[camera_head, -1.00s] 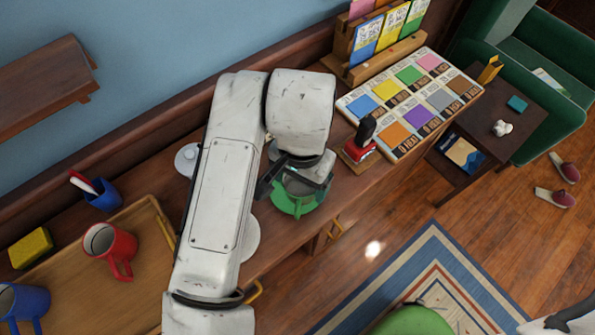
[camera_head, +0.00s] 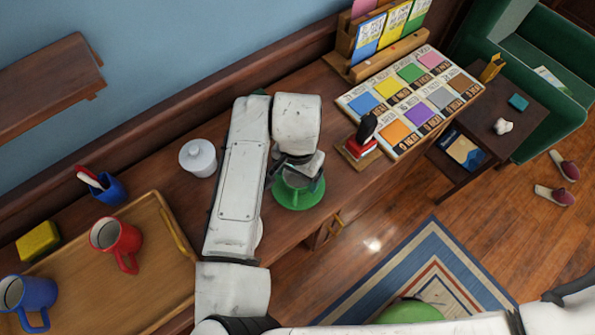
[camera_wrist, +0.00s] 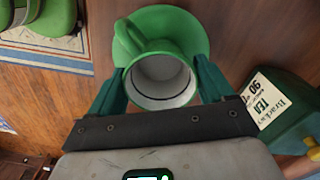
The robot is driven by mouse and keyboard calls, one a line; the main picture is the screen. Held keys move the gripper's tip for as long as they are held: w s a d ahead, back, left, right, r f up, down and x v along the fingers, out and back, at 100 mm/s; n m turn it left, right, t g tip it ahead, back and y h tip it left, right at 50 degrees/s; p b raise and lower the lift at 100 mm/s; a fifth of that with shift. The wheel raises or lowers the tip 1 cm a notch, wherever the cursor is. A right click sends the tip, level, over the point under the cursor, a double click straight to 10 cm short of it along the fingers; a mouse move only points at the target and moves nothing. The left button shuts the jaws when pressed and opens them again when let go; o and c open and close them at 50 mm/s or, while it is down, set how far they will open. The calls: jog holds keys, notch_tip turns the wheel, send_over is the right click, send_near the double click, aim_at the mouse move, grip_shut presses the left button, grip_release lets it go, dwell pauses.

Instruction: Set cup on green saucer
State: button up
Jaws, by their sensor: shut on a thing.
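The green cup with a white inside (camera_head: 293,190) is upright between the fingers of my gripper (camera_head: 297,172). In the wrist view the cup (camera_wrist: 162,78) shows from above, mouth towards the camera, with its handle away from my gripper (camera_wrist: 158,85). The fingers are shut on its two sides. The green saucer (camera_head: 314,200) is under the cup on the wooden shelf top; its rim also shows beyond the cup in the wrist view (camera_wrist: 188,28). I cannot tell for sure whether the cup's base touches the saucer.
A white lidded pot (camera_head: 198,158) stands left of my arm. A wooden tray (camera_head: 95,265) holds a red mug (camera_head: 112,236) and a blue mug (camera_head: 28,292). A red stamp (camera_head: 362,145) and a colour card board (camera_head: 412,100) lie right. A green tea tin (camera_wrist: 290,120) is close in the wrist view.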

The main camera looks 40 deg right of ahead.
aim_at(299, 182)
jog(key=o, duration=1)
jog(key=shift+f, duration=0.1)
jog(key=r, duration=1.2)
jog(key=shift+d+r+b, duration=0.15)
jog(key=shift+d+b, duration=0.05)
jog(key=shift+b, duration=0.2)
